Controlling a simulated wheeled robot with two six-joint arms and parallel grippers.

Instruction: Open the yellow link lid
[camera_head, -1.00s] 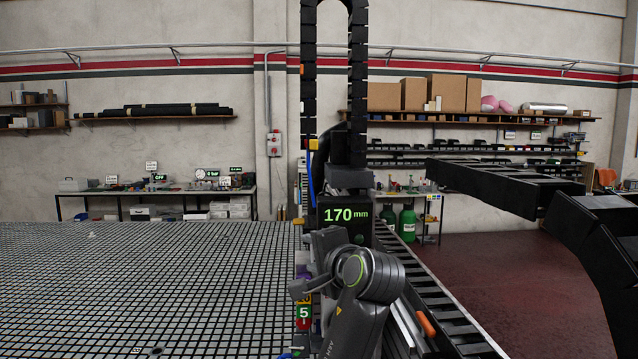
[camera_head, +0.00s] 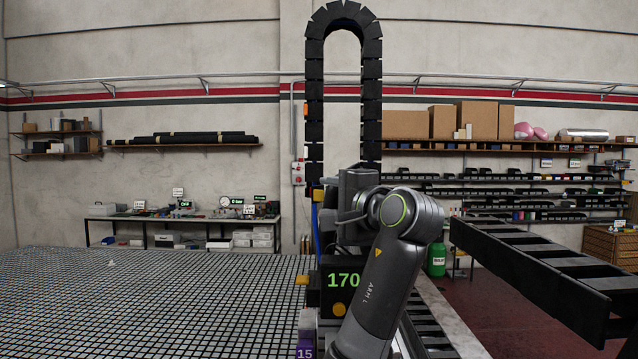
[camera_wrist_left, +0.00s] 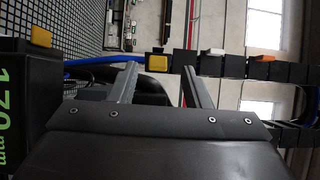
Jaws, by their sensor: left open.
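The yellow link lid (camera_head: 318,195) is a small yellow block low on the left run of the tall black cable chain (camera_head: 315,80). In the left wrist view, a yellow lid (camera_wrist_left: 157,62) sits on the chain and appears between my finger tips. My left gripper (camera_wrist_left: 160,68) is open and empty, its two grey fingers pointing at the chain. I cannot tell how much gap is left. In the head view my left arm and wrist hide the fingers. My right gripper is not in view.
The grid table (camera_head: 150,300) spreads left. A black segmented chain (camera_head: 535,270) juts in at right. An orange piece (camera_head: 306,110) is higher on the chain.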

